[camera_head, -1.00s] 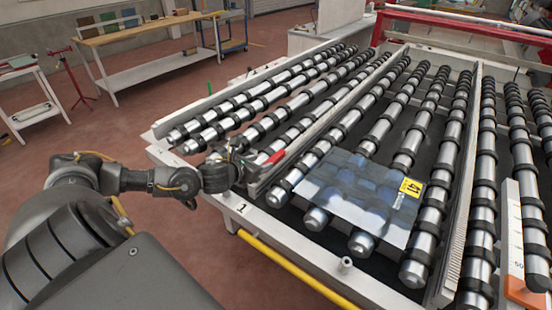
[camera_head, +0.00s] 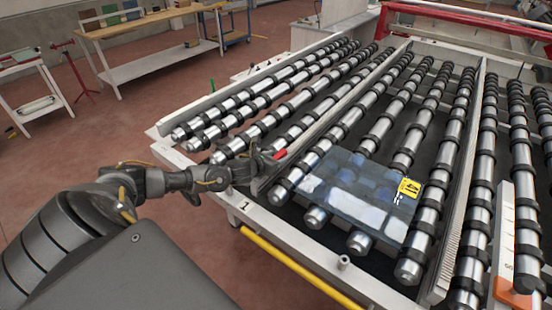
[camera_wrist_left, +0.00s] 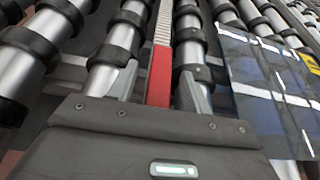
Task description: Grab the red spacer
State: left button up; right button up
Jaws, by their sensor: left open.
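The red spacer (camera_head: 280,154) lies on the rail between roller rows, at the near end of the conveyor. In the left wrist view the red spacer (camera_wrist_left: 159,76) is a narrow upright-looking red bar between the two fingers. My left gripper (camera_head: 268,160) is open at the spacer, and in the left wrist view its fingers (camera_wrist_left: 157,88) stand on either side of it. Whether the fingers touch it I cannot tell. My right gripper is not in view.
A glass sheet (camera_head: 355,195) with a yellow label 41 lies on the rollers to the right of the spacer. Black-ringed rollers (camera_head: 290,104) run on both sides. A yellow bar (camera_head: 300,272) runs along the conveyor's front. A workbench (camera_head: 150,25) stands at the back left.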

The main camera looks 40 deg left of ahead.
aim_at(275, 158)
pick_arm(q)
jog(key=shift+s, duration=0.1)
jog(key=c, duration=1)
jog(key=shift+c, duration=0.2)
jog(key=shift+r, duration=0.1)
jog(key=shift+r, duration=0.25)
notch_tip(275, 158, up, 2)
jog(key=shift+r+b, duration=0.2)
jog(key=shift+b, duration=0.25)
jog(key=s+a+r+b, duration=0.2)
jog(key=s+r, duration=0.1)
jog(key=s, duration=0.1)
jog(key=s+a+r+b, duration=0.2)
jog(key=s+r, duration=0.1)
jog(key=s, duration=0.1)
jog(key=s+a+r+b, duration=0.2)
jog(key=s+r+b, duration=0.1)
jog(key=s+r, duration=0.1)
jog(key=shift+s+a, duration=0.1)
jog(key=shift+a, duration=0.25)
